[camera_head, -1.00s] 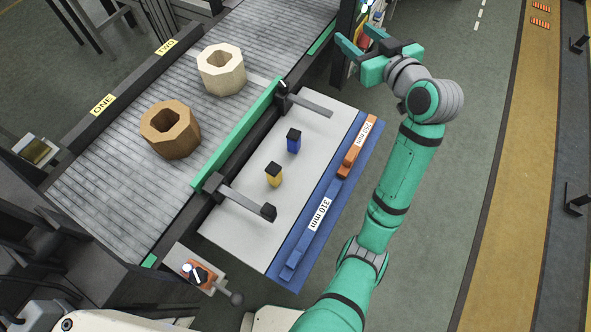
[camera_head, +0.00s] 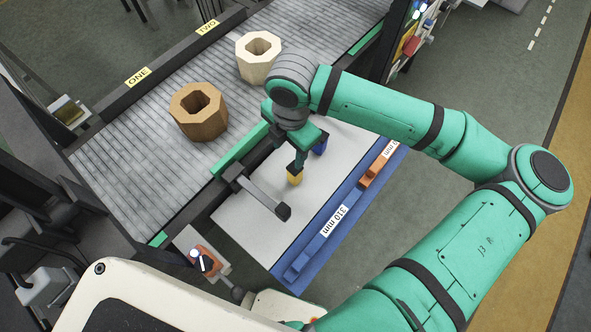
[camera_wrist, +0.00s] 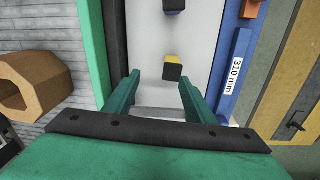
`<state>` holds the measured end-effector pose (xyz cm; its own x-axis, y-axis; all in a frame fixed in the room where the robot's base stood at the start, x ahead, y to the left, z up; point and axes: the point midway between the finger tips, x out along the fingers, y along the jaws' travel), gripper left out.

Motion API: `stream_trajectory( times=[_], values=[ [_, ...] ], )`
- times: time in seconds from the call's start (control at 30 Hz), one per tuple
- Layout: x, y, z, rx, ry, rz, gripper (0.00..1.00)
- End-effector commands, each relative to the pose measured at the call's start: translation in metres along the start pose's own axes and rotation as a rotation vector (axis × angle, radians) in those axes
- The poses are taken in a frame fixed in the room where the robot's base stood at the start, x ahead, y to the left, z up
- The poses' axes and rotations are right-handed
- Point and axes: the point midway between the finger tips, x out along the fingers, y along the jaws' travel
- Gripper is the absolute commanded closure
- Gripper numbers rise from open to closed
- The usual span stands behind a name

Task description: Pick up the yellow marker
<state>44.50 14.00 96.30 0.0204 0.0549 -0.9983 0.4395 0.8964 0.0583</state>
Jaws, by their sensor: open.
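The yellow marker (camera_head: 295,178) is a small yellow block with a black top; it stands on the white board. In the head view my gripper (camera_head: 299,163) is right above it and hides its top. In the wrist view the yellow marker (camera_wrist: 172,69) lies ahead of the fingertips, between their lines, with its black cap toward me. My gripper (camera_wrist: 160,80) is open, with nothing between its green fingers. The blue marker (camera_head: 321,146) stands farther back on the board, partly hidden by my gripper; its lower part shows in the wrist view (camera_wrist: 174,5).
The white board (camera_head: 245,222) has a blue rail (camera_head: 322,241) on its right. A green guard (camera_head: 240,150) separates the conveyor, which holds a brown ring (camera_head: 199,112) and a cream ring (camera_head: 258,57).

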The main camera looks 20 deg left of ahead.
Motion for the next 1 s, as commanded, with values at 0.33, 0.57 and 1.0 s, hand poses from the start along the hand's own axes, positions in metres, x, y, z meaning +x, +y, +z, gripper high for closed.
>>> stream_trajectory(
  times=[0.33,0.57,1.0],
  values=[
    [0.041,-0.023,0.001,-0.023,-0.003,-0.063,0.5],
    [0.062,-0.024,0.002,-0.022,-0.004,-0.06,0.5],
    [0.11,-0.024,0.0,-0.033,-0.004,-0.059,0.5]
  ],
)
